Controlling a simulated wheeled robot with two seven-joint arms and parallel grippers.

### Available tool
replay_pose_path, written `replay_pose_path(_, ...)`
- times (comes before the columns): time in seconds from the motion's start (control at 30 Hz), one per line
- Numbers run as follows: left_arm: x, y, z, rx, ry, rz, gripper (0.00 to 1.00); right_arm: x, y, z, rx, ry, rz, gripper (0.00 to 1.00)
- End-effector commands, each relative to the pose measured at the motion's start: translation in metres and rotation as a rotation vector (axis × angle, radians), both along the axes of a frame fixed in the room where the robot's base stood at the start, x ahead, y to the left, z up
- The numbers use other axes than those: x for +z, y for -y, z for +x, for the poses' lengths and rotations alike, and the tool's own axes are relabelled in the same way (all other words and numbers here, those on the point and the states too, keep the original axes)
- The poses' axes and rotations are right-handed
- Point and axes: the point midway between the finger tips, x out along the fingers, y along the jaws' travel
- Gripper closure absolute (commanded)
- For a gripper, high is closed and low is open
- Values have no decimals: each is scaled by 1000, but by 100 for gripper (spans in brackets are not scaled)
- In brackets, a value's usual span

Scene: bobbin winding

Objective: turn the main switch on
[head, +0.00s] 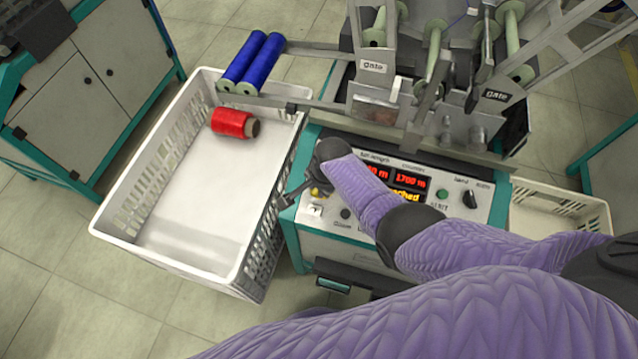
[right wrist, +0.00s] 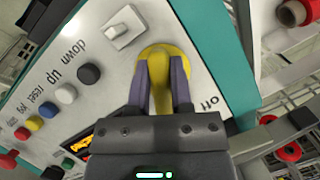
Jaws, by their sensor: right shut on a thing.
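The main switch is a yellow rotary knob (right wrist: 159,88) on a round yellow plate at the corner of the white control panel (right wrist: 110,75). The word "off" is printed beside it. My right gripper (right wrist: 160,68) is shut on the knob, one finger on each side of its handle. In the head view my right gripper (head: 302,194) is at the panel's left end, and only a little yellow of the switch (head: 317,190) shows beside it. My right forearm covers part of the panel. My left gripper is not in view.
A white toggle (right wrist: 122,27) and several coloured buttons sit close to the switch. The panel's red displays (head: 410,179) are lit. A white crate (head: 190,262) with a red spool (head: 230,122) stands left of the machine.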

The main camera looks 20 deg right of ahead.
Motion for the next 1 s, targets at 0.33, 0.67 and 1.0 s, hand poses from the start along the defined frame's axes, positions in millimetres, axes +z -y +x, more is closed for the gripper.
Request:
replay_pose_path(0.33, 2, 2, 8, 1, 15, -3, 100, 0, 0, 1, -38, 11, 13, 100)
replay_pose_path(0.67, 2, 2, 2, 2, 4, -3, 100, 0, 0, 1, -39, 12, 14, 65)
replay_pose_path(1.0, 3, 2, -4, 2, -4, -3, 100, 0, 0, 1, -36, 11, 14, 38)
